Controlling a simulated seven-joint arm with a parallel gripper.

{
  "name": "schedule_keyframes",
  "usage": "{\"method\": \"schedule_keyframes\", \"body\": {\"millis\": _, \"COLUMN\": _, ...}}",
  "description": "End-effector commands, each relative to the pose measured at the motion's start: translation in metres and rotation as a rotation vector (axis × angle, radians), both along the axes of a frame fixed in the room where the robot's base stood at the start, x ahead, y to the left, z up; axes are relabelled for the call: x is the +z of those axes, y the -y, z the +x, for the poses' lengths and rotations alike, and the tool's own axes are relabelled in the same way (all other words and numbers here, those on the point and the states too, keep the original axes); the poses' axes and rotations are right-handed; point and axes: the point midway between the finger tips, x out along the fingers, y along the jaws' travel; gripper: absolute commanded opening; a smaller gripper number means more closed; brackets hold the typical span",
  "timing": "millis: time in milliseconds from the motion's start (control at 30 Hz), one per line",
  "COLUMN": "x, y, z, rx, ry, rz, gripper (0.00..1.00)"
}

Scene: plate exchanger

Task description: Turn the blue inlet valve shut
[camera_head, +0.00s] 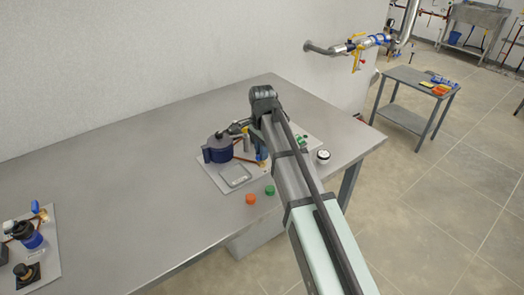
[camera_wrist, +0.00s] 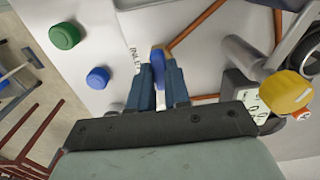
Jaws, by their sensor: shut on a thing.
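The blue inlet valve handle (camera_wrist: 158,61) is a narrow blue lever on a light panel, beside printed letters that read like "INLET" and an orange-brown pipe. In the wrist view, my gripper (camera_wrist: 158,82) has its two blue-grey fingers closed on the handle, one on each side. Only the handle's upper part shows; its lower part and stem are hidden between the fingers. In the head view, the panel (camera_head: 209,172) lies on the grey table, and my arm covers part of it. The gripper's hold cannot be made out there.
A dark blue pump-like unit (camera_head: 217,150) stands on the panel. A yellow knob (camera_wrist: 285,92) stands close at the right in the wrist view. The table's left middle is clear.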

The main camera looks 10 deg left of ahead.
Motion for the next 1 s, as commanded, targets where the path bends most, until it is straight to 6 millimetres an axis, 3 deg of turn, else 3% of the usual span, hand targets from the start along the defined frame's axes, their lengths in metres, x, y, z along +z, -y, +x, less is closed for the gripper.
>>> {"method": "schedule_keyframes", "body": {"millis": 500, "x": -0.0005, "y": 0.0004, "z": -0.0002, "rx": -0.017, "ry": -0.001, "rz": -0.001, "gripper": 0.0}}
{"method": "schedule_keyframes", "body": {"millis": 533, "x": -0.0005, "y": 0.0004, "z": -0.0002, "rx": -0.017, "ry": -0.001, "rz": -0.001, "gripper": 0.2}}
{"method": "schedule_keyframes", "body": {"millis": 767, "x": -0.0003, "y": 0.0003, "z": -0.0001, "rx": -0.016, "ry": -0.001, "rz": -0.001, "gripper": 0.42}}
{"method": "schedule_keyframes", "body": {"millis": 1000, "x": 0.0002, "y": 0.0001, "z": -0.0001, "rx": -0.015, "ry": 0.0, "rz": 0.0, "gripper": 0.43}}
